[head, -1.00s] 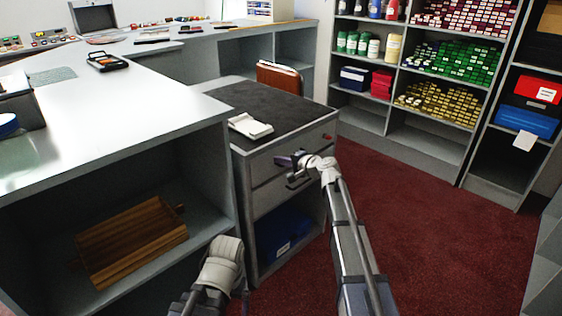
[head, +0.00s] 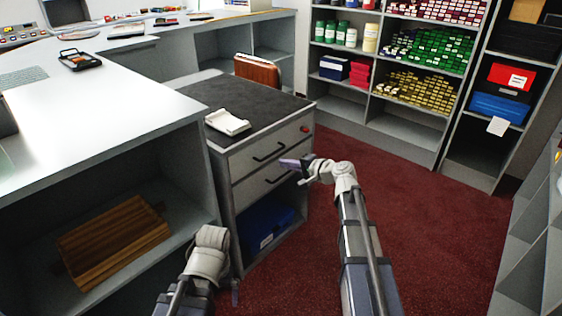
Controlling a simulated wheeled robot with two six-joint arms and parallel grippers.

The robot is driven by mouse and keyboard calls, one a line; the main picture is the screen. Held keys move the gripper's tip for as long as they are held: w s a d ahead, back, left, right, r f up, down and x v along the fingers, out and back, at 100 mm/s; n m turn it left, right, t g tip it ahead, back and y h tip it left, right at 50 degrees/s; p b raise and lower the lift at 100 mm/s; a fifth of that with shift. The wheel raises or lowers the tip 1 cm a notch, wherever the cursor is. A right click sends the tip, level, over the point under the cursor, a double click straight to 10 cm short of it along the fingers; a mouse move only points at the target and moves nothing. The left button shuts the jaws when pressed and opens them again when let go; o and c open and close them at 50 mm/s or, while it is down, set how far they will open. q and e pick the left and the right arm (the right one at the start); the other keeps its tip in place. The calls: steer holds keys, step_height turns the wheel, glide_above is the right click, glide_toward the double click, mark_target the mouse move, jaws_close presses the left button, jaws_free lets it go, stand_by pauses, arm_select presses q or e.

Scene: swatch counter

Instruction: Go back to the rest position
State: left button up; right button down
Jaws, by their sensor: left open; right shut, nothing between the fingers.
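My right gripper (head: 289,164) is shut and empty. It appears in front of the right edge of the grey drawer cabinet (head: 222,180); I cannot tell how far it is from the drawer fronts. My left gripper (head: 235,291) is open, low in the head view beside the cabinet's lower left side. Only a dark part of it shows past my pale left wrist, and the rest is hidden. I see nothing held by it. Both my arms come in from the bottom edge.
A white pad (head: 227,122) lies on the cabinet's dark top. A wooden box (head: 112,243) sits in the open counter shelf (head: 190,228). A blue bin (head: 262,228) is under the drawers. Stocked shelving stands behind. Red carpet (head: 440,235) is clear at right.

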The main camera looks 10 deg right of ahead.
steer(key=s+a+f+n+g+h, duration=0.1)
steer(key=s+a+f+n+g, duration=0.7)
steer(key=s+a, duration=0.6)
steer(key=s+f+n+g+h, duration=0.2)
steer(key=s+f+n+h, duration=0.15)
steer(key=s, duration=0.55)
steer(key=s+f+n+g+h, duration=0.25)
steer(key=s+f+h, duration=0.2)
steer(key=s, duration=0.55)
step_height(320, 180, up, 30)
steer(key=p, duration=2.9)
steer(key=shift+w+f+n+h, duration=0.15)
steer(key=shift+w+n+h, duration=0.15)
steer(key=shift+w+n, duration=0.1)
steer(key=shift+a, duration=0.1)
